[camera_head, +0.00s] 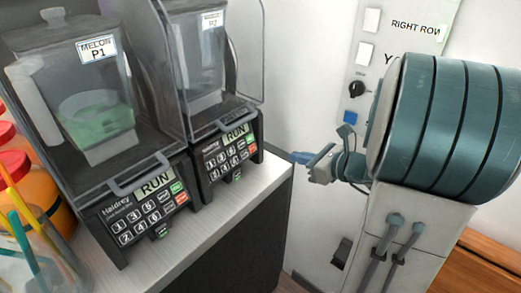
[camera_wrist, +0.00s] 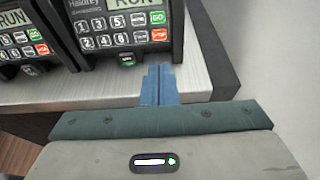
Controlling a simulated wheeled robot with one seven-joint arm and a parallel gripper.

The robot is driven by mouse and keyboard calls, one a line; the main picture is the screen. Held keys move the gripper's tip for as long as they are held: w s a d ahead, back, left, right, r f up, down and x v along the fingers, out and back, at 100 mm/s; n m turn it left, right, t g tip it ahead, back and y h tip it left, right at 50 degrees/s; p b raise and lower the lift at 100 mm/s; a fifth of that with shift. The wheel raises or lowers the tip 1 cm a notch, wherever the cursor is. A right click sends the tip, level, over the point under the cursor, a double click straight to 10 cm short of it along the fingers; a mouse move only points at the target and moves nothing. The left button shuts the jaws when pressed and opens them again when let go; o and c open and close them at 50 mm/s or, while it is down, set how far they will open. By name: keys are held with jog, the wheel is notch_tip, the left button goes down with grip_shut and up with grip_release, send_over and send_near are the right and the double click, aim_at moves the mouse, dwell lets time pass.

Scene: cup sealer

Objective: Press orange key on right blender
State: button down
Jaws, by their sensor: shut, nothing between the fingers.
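The right blender (camera_head: 205,85) stands on the counter with a RUN display. Its black keypad has white number keys, a green GO key and an orange-red STOP key (camera_head: 253,148) at the right end of the lower row. In the wrist view the STOP key (camera_wrist: 160,34) is clear, just beyond my gripper's fingertips. My gripper (camera_head: 300,157) is shut and empty, with blue fingers, to the right of the blender's panel. The fingers (camera_wrist: 160,68) point at the panel in the wrist view, over the counter edge and apart from the keys.
The left blender (camera_head: 80,110), labelled MELON P1, stands close beside it with a similar keypad. The counter (camera_head: 170,240) has bare room in front of both. A wall panel with switches (camera_head: 356,90) is behind my arm. Bottles and straws stand at the left.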

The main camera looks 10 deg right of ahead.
aim_at(252, 148)
jog(key=p+x, duration=0.2)
jog(key=x, duration=1.1)
jog(key=shift+w+a+f, duration=0.1)
jog(key=shift+w+a, duration=0.2)
jog(key=shift+w+a+f+b, duration=0.2)
jog(key=shift+w+f+b, duration=0.1)
jog(key=shift+b, duration=0.25)
jog(key=shift+a+r+b, duration=0.1)
jog(key=shift+r+b, duration=0.05)
jog(key=shift+b, duration=0.2)
jog(key=shift+a+r, duration=0.1)
jog(key=shift+s+d+r, duration=0.1)
jog(key=shift+s+d, duration=0.05)
jog(key=shift+d, duration=0.05)
jog(key=v, duration=1.4)
jog(key=shift+b, duration=0.45)
